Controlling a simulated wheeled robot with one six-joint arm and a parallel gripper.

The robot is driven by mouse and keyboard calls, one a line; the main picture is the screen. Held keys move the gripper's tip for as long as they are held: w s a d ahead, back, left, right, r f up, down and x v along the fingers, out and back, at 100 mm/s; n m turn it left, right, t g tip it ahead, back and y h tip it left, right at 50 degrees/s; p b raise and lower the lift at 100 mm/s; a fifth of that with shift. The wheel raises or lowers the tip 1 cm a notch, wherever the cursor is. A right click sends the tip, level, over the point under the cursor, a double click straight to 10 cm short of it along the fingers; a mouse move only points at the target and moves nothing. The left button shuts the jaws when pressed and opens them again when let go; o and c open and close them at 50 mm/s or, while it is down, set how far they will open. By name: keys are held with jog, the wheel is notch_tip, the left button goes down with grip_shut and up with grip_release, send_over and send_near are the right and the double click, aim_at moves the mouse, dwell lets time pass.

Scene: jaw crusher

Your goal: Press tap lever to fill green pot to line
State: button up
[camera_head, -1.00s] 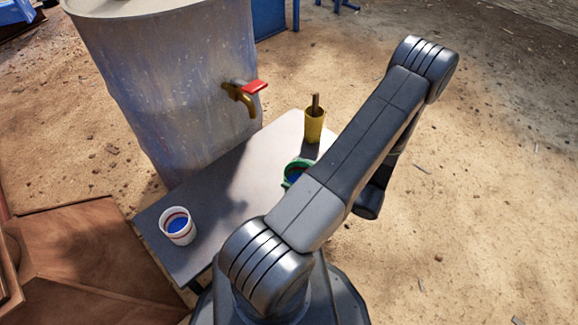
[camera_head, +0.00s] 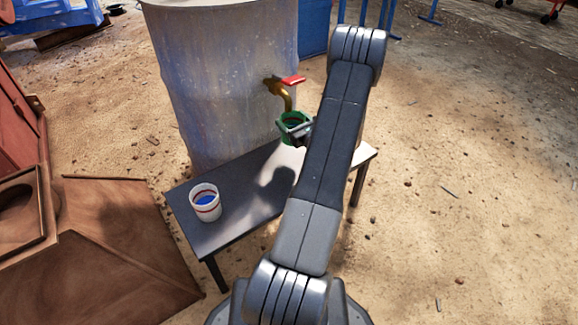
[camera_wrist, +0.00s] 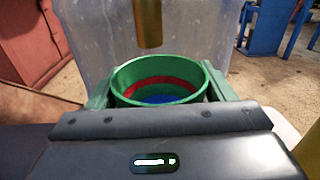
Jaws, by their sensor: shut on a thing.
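The green pot (camera_head: 291,122) is held up off the bench near the brass tap (camera_head: 281,91) on the drum. In the wrist view the pot (camera_wrist: 199,82) is upright, with a red band inside its wall and blue liquid (camera_wrist: 160,99) low in it, below the band. My gripper (camera_head: 301,130) is shut on the pot, with a green finger on each side of it in the wrist view. The tap spout (camera_wrist: 148,22) is above the pot's far rim there. The red tap lever (camera_head: 293,80) sits on top of the tap.
The grey drum (camera_head: 215,85) stands behind the bench (camera_head: 235,208). A white cup (camera_head: 205,203) with a red band and blue liquid stands on the bench's left part. Rusty metal (camera_head: 110,235) lies at left. Bare sand is open at right.

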jog(key=shift+w+a+r, duration=0.35)
jog(key=shift+w+a, duration=0.1)
jog(key=shift+a, duration=0.2)
jog(key=shift+a+f+h+b, duration=0.1)
jog(key=shift+f+h+b, duration=0.2)
jog(key=shift+f, duration=0.1)
notch_tip(320, 180, down, 9)
jog(key=b, duration=0.3)
jog(key=shift+f, duration=0.15)
jog(key=o, duration=1.3)
